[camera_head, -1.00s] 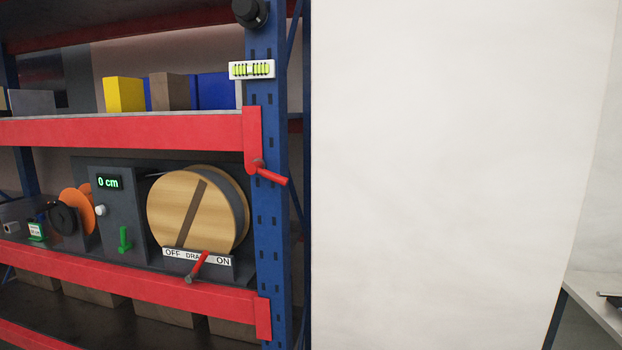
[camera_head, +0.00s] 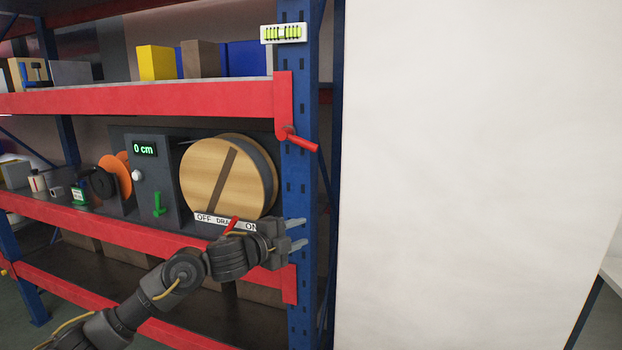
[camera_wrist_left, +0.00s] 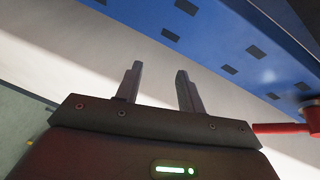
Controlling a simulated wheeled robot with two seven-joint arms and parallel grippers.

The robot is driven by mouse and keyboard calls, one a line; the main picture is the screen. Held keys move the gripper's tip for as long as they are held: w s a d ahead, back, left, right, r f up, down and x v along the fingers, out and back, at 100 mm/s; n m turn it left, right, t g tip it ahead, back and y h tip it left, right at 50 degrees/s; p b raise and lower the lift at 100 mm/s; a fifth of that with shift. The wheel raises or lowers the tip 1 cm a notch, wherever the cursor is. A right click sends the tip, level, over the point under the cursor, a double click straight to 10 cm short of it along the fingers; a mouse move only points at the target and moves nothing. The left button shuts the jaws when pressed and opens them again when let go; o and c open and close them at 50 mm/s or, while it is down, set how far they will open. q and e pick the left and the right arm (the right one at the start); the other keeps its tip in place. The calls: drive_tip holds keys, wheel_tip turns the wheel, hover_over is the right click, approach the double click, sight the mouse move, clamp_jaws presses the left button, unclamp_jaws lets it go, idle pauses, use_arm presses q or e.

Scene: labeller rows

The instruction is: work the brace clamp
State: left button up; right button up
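A red lever (camera_head: 302,140) on a round pivot sits on the blue upright (camera_head: 298,185), at the end of the upper red beam; I take it for the brace clamp. Its arm points right and slightly down. My left gripper (camera_head: 304,232) is below the lever, in front of the upright, its fingers pointing right, apart and empty. In the left wrist view the open fingers (camera_wrist_left: 159,72) have nothing between them, and a red handle (camera_wrist_left: 285,128) shows at the right edge, clear of them. My right gripper is out of view.
A wooden-faced drum (camera_head: 225,180) stands on the middle shelf beside a grey box with a "0 cm" display (camera_head: 144,149) and a green lever (camera_head: 158,205). My left arm partly covers the OFF/ON drag plate (camera_head: 212,219). A level (camera_head: 283,33) is fixed high on the upright. A pale wall fills the right.

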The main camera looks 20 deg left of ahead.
use_arm(q)
drive_tip(key=s+a+r+m+h, duration=0.1)
drive_tip(key=s+r+m, duration=0.1)
drive_tip(key=r, duration=0.4)
drive_tip(key=s+r+m, duration=0.1)
drive_tip(key=r+m, duration=0.2)
drive_tip(key=r, duration=0.4)
drive_tip(key=m, duration=0.3)
approach(306, 146)
drive_tip(key=shift+h, duration=0.4)
drive_tip(key=p+x, duration=0.4)
drive_tip(key=x, duration=0.6)
drive_tip(key=shift+w+f, duration=0.2)
drive_tip(key=shift+w+d+f, duration=0.15)
drive_tip(key=shift+w+d, duration=0.1)
drive_tip(key=shift+w, duration=0.2)
clamp_jaws()
